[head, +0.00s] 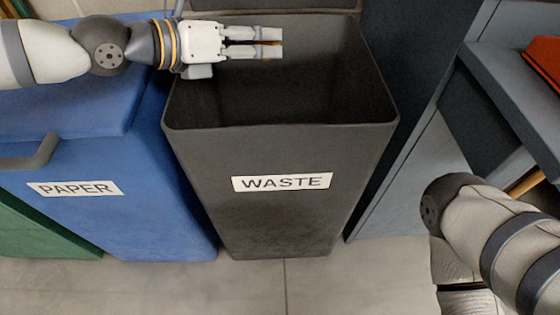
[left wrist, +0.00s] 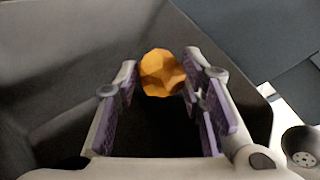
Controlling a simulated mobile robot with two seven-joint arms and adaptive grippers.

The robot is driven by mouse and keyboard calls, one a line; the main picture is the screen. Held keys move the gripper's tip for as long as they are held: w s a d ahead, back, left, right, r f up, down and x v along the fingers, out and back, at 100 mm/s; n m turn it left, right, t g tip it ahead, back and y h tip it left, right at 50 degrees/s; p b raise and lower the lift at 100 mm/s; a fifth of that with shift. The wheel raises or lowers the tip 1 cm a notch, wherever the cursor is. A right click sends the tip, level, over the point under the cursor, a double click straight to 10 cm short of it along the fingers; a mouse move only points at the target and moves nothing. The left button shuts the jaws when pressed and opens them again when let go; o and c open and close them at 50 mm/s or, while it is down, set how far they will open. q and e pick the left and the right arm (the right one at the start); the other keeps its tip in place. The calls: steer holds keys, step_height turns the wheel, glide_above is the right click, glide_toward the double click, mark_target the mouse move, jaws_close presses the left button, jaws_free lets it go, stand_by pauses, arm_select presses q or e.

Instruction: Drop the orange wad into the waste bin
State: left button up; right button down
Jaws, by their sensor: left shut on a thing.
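The waste bin (head: 275,215) is a dark grey, open-topped bin labelled WASTE, in the middle of the head view. My left gripper (head: 270,43) reaches in from the left and is over the back part of the bin's opening. It is shut on the orange wad (left wrist: 162,73), a faceted ball between the fingertips in the left wrist view. In the head view the fingers hide almost all of the wad. The bin's dark inner wall (left wrist: 55,60) shows around the gripper in the left wrist view. My right arm shows at the right, but its gripper is out of view.
A blue bin labelled PAPER (head: 130,215) with a closed lid stands left of the waste bin. A green bin (head: 40,235) is at the far left. A grey-blue bench (head: 500,90) at the right bears an orange-red object (head: 546,60). Floor is clear in front.

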arm_select(q)
steer(key=shift+f, duration=0.4)
steer(key=o, duration=1.1)
steer(key=v, duration=1.2)
